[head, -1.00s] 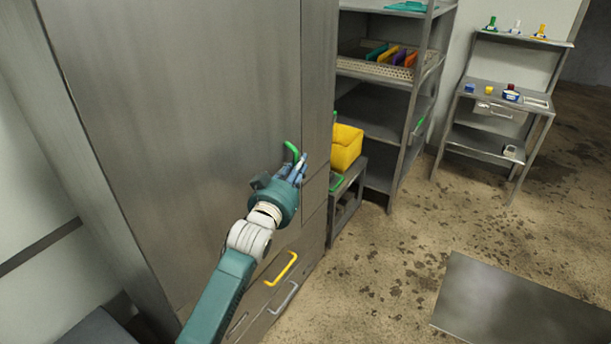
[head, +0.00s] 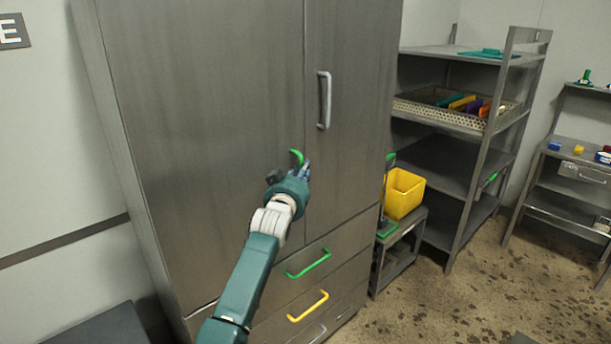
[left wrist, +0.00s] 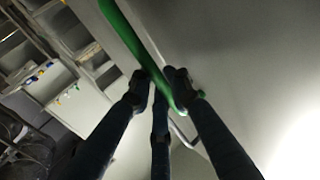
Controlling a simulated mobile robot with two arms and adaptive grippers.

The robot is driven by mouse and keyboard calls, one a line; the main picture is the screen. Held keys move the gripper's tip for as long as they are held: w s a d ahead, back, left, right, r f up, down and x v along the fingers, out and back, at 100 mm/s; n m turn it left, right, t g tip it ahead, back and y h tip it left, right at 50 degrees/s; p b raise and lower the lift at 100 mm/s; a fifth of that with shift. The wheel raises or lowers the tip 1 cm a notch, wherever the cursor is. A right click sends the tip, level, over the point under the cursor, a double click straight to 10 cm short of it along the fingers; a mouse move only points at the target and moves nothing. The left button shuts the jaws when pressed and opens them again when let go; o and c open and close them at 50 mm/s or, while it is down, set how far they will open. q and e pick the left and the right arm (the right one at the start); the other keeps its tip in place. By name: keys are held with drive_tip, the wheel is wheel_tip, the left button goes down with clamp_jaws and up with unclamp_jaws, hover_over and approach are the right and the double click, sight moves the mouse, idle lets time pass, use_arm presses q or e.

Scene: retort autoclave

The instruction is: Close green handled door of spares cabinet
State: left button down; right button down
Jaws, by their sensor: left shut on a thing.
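The spares cabinet is a tall grey metal unit. Its left door (head: 200,120) has a green handle (head: 296,157) near its right edge. This door looks about flush with the right door (head: 350,110); any small gap at the seam is hard to tell. My left gripper (head: 302,169) is at the green handle, shut on it, and partly hides its lower part. In the left wrist view the green handle (left wrist: 128,38) runs between the fingers of my left gripper (left wrist: 165,88). My right gripper is not in view.
The right door has a grey handle (head: 324,100). Below are drawers with a green handle (head: 308,264) and a yellow handle (head: 307,306). A low stand with a yellow bin (head: 404,193) and a shelf rack (head: 470,140) stand to the right. Floor shows at lower right.

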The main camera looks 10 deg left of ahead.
use_arm(q)
drive_tip(key=c, duration=1.7)
unclamp_jaws()
drive_tip(key=shift+w+a+r, duration=0.1)
drive_tip(key=shift+a, duration=0.2)
drive_tip(key=s, duration=0.8)
drive_tip(key=s+a, duration=0.1)
drive_tip(key=s, duration=0.3)
drive_tip(key=shift+w, duration=0.1)
